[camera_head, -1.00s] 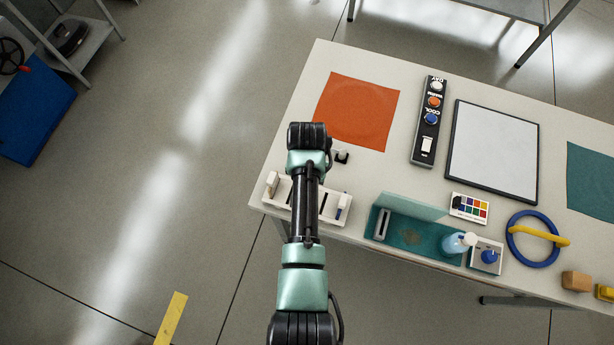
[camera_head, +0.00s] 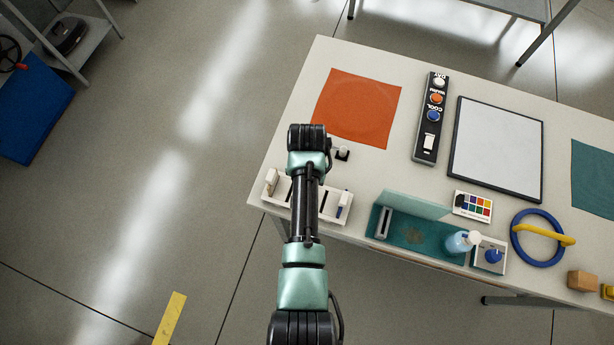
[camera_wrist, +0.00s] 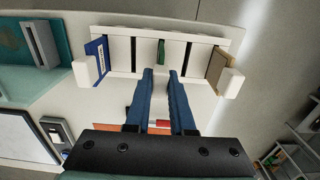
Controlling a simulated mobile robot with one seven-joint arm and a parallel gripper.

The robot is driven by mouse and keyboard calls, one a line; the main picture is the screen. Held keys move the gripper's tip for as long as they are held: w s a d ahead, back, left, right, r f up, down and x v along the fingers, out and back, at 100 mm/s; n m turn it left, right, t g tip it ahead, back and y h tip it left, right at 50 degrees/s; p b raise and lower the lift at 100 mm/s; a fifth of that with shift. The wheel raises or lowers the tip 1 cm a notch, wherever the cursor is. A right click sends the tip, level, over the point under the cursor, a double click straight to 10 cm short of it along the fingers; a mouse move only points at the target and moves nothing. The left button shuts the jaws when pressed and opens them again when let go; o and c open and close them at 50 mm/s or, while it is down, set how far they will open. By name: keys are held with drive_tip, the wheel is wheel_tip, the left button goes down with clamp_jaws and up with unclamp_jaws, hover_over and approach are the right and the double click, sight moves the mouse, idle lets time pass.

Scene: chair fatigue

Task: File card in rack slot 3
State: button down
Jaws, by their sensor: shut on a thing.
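The white card rack (camera_wrist: 117,46) stands at the table's front left edge, partly covered by my arm in the head view (camera_head: 333,217). In the wrist view a blue card (camera_wrist: 96,60) fills its left end and a tan card (camera_wrist: 217,68) its right end. A narrow green card (camera_wrist: 161,52) shows edge-on at the middle slot, with dark empty slots on both sides. My gripper (camera_wrist: 161,74) has its blue fingers close together, shut on the green card's near end. I cannot tell how deep the card sits. My arm hides the fingers in the head view.
A framed white board (camera_head: 497,148) lies farther right.

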drive_tip(key=shift+f+b, duration=0.35)
drive_tip(key=shift+f, duration=0.25)
drive_tip(key=c, duration=0.7)
unclamp_jaws()
drive_tip(key=shift+r, duration=0.1)
wheel_tip(320, 180, up, 13)
drive_tip(key=shift+f+b, duration=0.1)
drive_tip(key=shift+b, duration=0.75)
